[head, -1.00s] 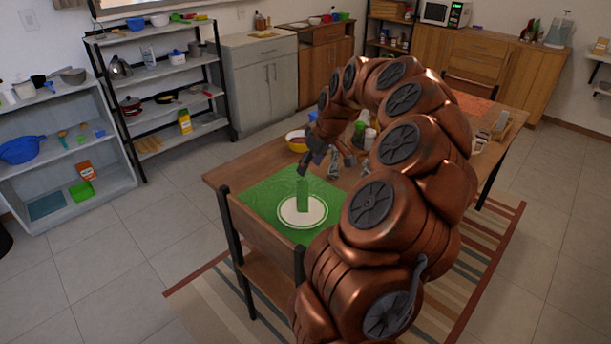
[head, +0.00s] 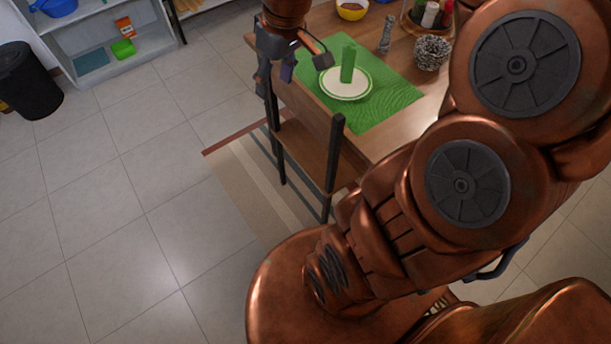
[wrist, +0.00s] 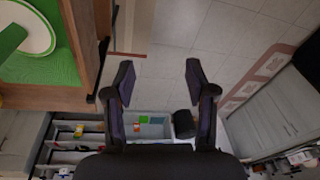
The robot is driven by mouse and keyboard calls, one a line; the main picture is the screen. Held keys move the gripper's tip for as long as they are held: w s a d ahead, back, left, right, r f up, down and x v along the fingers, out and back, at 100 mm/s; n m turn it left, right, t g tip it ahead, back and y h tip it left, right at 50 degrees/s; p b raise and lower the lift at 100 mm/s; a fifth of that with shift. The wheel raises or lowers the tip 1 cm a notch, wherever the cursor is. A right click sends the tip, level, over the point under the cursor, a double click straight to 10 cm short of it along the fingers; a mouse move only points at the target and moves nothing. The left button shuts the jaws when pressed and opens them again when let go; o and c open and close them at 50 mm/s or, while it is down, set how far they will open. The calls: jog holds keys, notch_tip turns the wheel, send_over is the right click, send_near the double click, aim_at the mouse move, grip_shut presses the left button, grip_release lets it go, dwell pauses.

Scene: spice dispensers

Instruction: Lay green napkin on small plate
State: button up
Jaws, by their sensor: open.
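The green napkin (head: 348,62) stands upright as a narrow folded piece on the small white plate (head: 345,88) with a green rim. The plate rests on a green placemat (head: 392,97) near the table's edge. In the wrist view the napkin (wrist: 12,40) and part of the plate (wrist: 38,36) show at the upper left, cut off by the frame. My gripper (wrist: 158,68) is open and empty, over the floor beyond the table edge. In the head view my gripper (head: 290,62) is left of the plate, apart from the napkin.
A wooden chair (head: 310,150) stands at the near table edge, below my gripper. A yellow bowl (head: 351,9), a pepper mill (head: 386,33) and a woven holder (head: 432,50) stand farther back on the table (head: 322,17). The floor at left is clear up to a black bin (head: 28,82).

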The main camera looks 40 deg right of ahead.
jog(key=s+a+f+m+g, duration=0.1)
jog(key=s+a, duration=0.3)
jog(key=s, duration=0.5)
jog(key=s+a+f+m+g+h, duration=0.1)
jog(key=s+a+f+g, duration=0.1)
jog(key=s, duration=0.8)
notch_tip(320, 180, down, 2)
jog(key=shift+s+a+f+m, duration=0.15)
jog(key=shift+s+a+m, duration=0.15)
jog(key=shift+a, duration=0.55)
notch_tip(320, 180, up, 3)
jog(key=p, duration=0.3)
